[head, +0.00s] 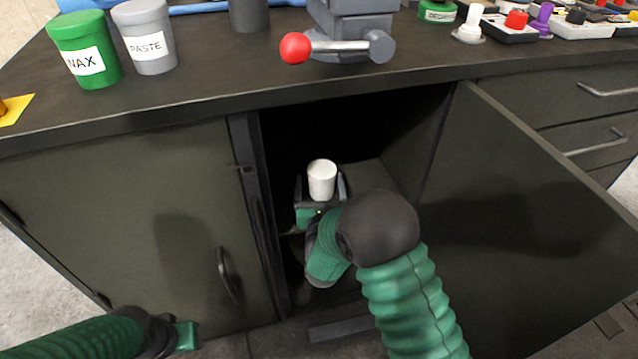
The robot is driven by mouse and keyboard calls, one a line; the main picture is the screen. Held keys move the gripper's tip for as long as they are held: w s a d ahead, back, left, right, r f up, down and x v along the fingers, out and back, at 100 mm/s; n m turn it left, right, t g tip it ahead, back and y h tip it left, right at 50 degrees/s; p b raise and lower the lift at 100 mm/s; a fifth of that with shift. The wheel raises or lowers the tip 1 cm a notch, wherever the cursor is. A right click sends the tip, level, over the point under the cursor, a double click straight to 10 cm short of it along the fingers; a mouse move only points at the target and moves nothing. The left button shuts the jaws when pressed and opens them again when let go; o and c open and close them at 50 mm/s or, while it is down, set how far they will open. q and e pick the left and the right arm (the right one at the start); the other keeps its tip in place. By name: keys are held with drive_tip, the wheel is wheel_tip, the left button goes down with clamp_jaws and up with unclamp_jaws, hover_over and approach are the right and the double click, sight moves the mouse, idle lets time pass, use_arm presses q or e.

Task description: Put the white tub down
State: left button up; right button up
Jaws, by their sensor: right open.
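The white tub (322,180) is upright inside the open cabinet, at the front of its inner shelf (368,178). My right gripper (320,184) reaches in through the opening. Its fingers are open, one on each side of the tub, and its palm is in front of the tub's lower part. The tub's base is hidden behind the gripper, so I cannot see just how it meets the shelf. My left gripper (185,337) is low at the left, in front of the closed cabinet door, and its fingers are not clearly seen.
The open cabinet door (520,210) swings out at the right. The closed door (130,230) is at the left. On the bench top (230,88) stand a green WAX tub (85,50), a grey PASTE tub (145,38) and a press lever with a red knob (295,47).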

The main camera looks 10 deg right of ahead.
drive_tip(key=shift+r, duration=0.15)
drive_tip(key=p+v, duration=0.4)
drive_tip(key=v, duration=0.8)
